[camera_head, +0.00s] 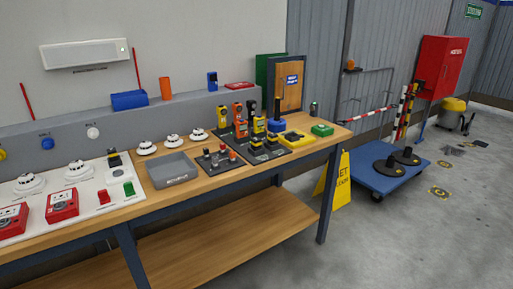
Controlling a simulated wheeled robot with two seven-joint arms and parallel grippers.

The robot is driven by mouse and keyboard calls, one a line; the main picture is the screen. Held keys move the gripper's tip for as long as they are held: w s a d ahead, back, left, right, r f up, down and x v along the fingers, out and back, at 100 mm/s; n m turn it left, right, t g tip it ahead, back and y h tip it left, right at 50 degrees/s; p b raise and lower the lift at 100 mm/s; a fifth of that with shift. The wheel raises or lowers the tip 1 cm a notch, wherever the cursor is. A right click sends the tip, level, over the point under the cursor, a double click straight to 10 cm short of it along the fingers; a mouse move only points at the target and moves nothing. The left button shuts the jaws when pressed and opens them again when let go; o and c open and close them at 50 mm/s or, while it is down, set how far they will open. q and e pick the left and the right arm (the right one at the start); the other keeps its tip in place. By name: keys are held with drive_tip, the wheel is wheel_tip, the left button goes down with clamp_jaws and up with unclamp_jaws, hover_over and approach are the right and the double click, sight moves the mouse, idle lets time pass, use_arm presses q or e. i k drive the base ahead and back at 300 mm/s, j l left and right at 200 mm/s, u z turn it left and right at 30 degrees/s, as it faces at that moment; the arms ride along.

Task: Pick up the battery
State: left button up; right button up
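I cannot tell for sure which item is the battery. Several small pieces with red, orange and pale tops stand on a dark tray (205,164) in the middle of the workbench (160,209). A small dark cylinder (314,108) stands at the bench's far right end. Yellow and orange handheld devices (238,111) stand upright on a dark base behind the tray, with several low black and yellow blocks in front of them. Neither of my grippers is in view.
A white panel (90,193) with detectors and red boxes fills the bench's left part. A yellow wet-floor sign (342,182) and a blue platform (385,178) stand right of the bench. The lower shelf is clear.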

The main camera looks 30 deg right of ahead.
sight(255, 143)
drive_tip(key=z, duration=1.35)
drive_tip(key=u, duration=0.45)
drive_tip(key=i+l+u, duration=0.4)
drive_tip(key=l, duration=0.15)
drive_tip(key=l+u, duration=0.2)
drive_tip(key=i+l+u, duration=0.15)
drive_tip(key=l, duration=0.25)
